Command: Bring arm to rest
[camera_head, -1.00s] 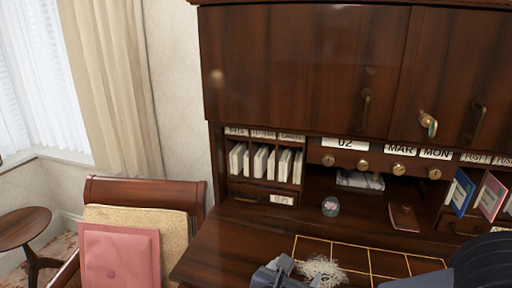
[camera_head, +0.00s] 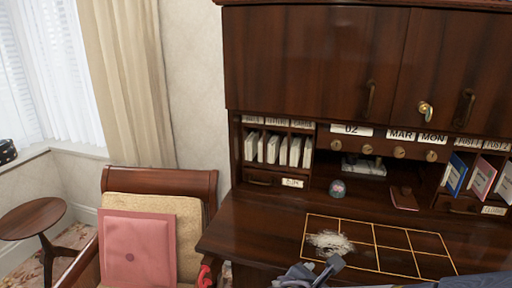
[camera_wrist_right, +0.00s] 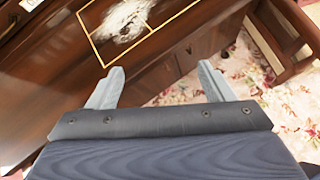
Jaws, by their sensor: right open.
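My right gripper (camera_head: 318,270) shows at the bottom edge of the head view, in front of the desk. Its arm comes in from the right. In the right wrist view its two pale fingers (camera_wrist_right: 160,70) are spread wide, with nothing between them. A pale shredded clump (camera_head: 330,243) lies on the gold-lined grid (camera_head: 408,253) of the desktop, apart from the fingers. The clump also shows at the top of the right wrist view (camera_wrist_right: 124,20). My left gripper is not in view.
The dark wooden desk (camera_head: 258,225) has its front edge close to my right gripper. A chair (camera_head: 160,182) with a pink cushion (camera_head: 137,250) stands at the left. A small red item (camera_head: 205,276) is beside the desk. A round side table (camera_head: 25,220) is at far left.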

